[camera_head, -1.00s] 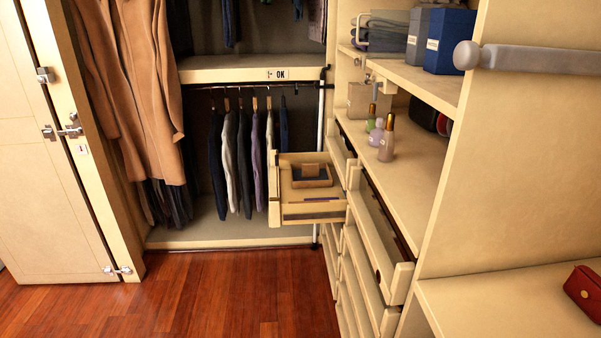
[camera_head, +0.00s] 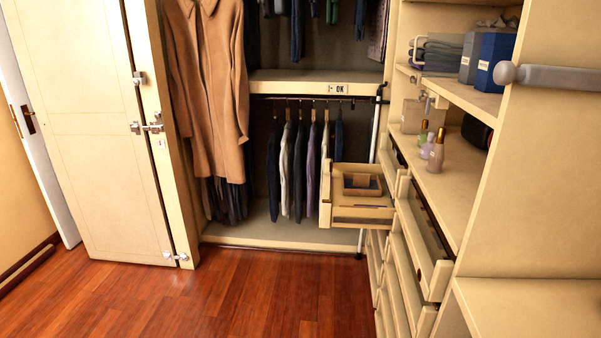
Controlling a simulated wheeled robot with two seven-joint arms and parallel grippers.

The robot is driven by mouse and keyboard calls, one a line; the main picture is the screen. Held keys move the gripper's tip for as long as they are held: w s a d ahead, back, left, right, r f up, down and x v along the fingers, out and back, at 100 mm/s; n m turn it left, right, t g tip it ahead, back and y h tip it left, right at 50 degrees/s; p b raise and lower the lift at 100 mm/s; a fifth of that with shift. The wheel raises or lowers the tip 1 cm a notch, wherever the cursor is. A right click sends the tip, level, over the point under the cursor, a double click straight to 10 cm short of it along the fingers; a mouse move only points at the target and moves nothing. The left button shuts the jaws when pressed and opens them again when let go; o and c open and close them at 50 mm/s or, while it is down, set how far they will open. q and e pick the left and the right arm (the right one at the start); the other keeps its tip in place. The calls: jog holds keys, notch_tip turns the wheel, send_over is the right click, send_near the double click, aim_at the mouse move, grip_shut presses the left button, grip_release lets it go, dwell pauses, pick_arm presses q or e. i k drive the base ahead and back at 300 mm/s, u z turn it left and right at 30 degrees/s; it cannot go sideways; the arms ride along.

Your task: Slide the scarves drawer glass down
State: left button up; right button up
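An open drawer (camera_head: 362,221) stands pulled out from the drawer column, near the middle right of the head view. It has a dark strip, perhaps glass, across its front, and a brown box or tray (camera_head: 362,185) lies inside. Nearer to me, other drawer fronts (camera_head: 425,240) line the column; one top front stands slightly out and looks slotted. I cannot tell from labels which is the scarves drawer. Neither of my grippers shows in the view.
Several bottles (camera_head: 437,150) stand on the shelf (camera_head: 460,190) above the drawers. A grey rod (camera_head: 560,77) sticks out at upper right. A brown coat (camera_head: 208,90) and hanging clothes (camera_head: 300,165) are behind. The wooden floor (camera_head: 270,295) in front is clear.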

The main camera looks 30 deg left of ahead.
aim_at(341, 212)
jog(key=u, duration=1.15)
jog(key=i, duration=1.2)
jog(key=u, duration=0.4)
jog(key=i, duration=1.6)
jog(key=z, duration=0.95)
